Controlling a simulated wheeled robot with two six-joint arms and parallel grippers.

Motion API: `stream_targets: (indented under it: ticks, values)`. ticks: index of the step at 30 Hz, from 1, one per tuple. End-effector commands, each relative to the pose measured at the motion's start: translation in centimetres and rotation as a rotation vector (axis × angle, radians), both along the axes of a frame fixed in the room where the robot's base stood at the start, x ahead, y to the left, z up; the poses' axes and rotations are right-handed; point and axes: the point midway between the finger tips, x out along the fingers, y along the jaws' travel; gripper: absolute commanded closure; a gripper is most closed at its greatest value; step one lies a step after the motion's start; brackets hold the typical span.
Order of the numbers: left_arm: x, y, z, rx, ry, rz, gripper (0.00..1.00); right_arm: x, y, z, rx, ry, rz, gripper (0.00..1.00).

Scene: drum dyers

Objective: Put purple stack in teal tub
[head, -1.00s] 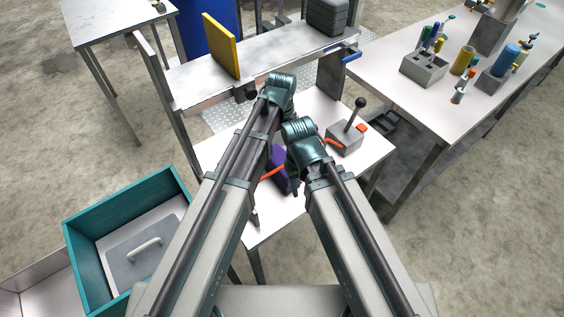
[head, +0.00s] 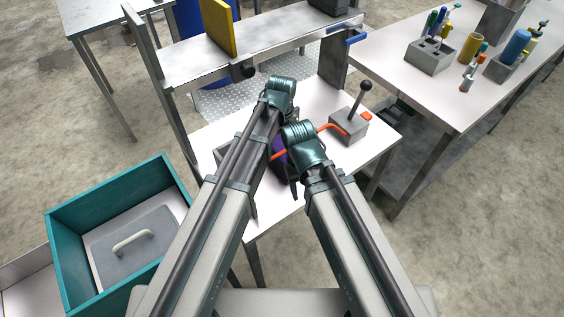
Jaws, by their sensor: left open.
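The purple stack (head: 279,146) is on the white table, mostly hidden behind my two arms; only a small dark purple part shows between them. The teal tub (head: 66,243) stands at lower left, open at the top, with a grey lid-like plate with a pale handle (head: 133,241) inside it. My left gripper (head: 253,207) is open, partly hidden under its arm, over the table's near-left part. My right gripper (head: 294,188) shows only as a dark finger tip below its arm, close to the purple stack. Whether either touches the stack is hidden.
A grey box with a black-knobbed lever (head: 350,122) stands on the table's right side, with an orange strip (head: 334,129) running from it towards the stack. A raised shelf (head: 280,36) with a yellow panel (head: 219,28) is behind. A long bench (head: 437,105) stands right.

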Motion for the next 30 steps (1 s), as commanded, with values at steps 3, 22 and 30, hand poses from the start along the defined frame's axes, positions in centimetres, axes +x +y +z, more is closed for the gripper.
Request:
stream_targets:
  ticks: [3,22,30]
  values:
    - [0.0,0.0,0.0,0.000,0.000,0.000,0.00,0.0,0.0,0.0,0.000,0.000,0.000,0.50]
    - [-0.2,-0.1,-5.3,0.000,0.000,0.000,0.00,0.0,0.0,-5.3,0.000,0.000,0.000,0.50]
    - [-0.2,-0.1,-5.1,0.000,0.000,0.000,0.05,0.0,0.0,-5.1,0.000,0.000,0.000,0.50]
